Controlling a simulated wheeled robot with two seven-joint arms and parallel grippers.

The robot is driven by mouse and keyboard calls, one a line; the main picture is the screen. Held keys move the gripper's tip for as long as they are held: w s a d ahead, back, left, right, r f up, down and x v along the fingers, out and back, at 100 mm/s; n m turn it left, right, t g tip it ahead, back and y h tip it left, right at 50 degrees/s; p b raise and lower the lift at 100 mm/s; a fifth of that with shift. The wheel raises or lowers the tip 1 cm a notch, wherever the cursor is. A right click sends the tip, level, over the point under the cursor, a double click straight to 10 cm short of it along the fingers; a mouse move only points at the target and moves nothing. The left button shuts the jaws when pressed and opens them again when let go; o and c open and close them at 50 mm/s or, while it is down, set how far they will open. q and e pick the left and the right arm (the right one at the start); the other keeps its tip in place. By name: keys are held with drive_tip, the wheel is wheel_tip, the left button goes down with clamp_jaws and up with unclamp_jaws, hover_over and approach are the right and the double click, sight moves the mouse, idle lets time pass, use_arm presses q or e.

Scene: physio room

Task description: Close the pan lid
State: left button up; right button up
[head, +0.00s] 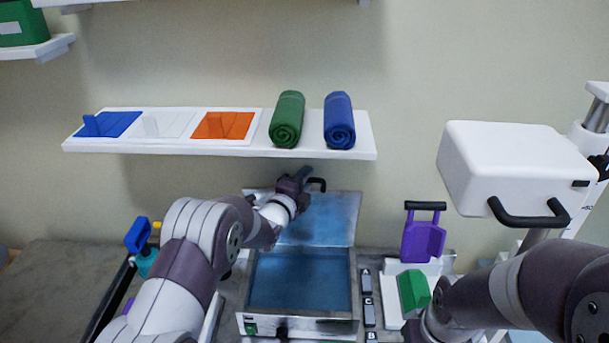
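The pan (302,281) is an open box with blue water-like contents, standing on the counter in the head view. Its lid (326,220) is raised upright behind it, with a blue inner face and a black handle (317,184) at its top edge. My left gripper (302,176) is at the lid's top edge, beside the handle; whether its fingers touch the handle or are open or shut is too small to tell. My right arm comes in at the lower right, and its gripper is hidden or out of frame.
A wall shelf (370,142) with a green rolled towel (287,119) and a blue rolled towel (339,120) hangs just above the lid. A purple holder (423,238) and green block (413,291) stand right of the pan. A white machine (510,165) stands at the right.

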use_arm(q)
drive_tip(key=shift+w+f, duration=0.15)
drive_tip(key=shift+w, duration=0.1)
drive_tip(key=shift+s, duration=0.15)
clamp_jaws()
drive_tip(key=shift+s, duration=0.1)
drive_tip(key=shift+s+f+b, duration=0.1)
drive_tip(key=shift+b, duration=0.3)
use_arm(e)
drive_tip(key=shift+f, duration=0.45)
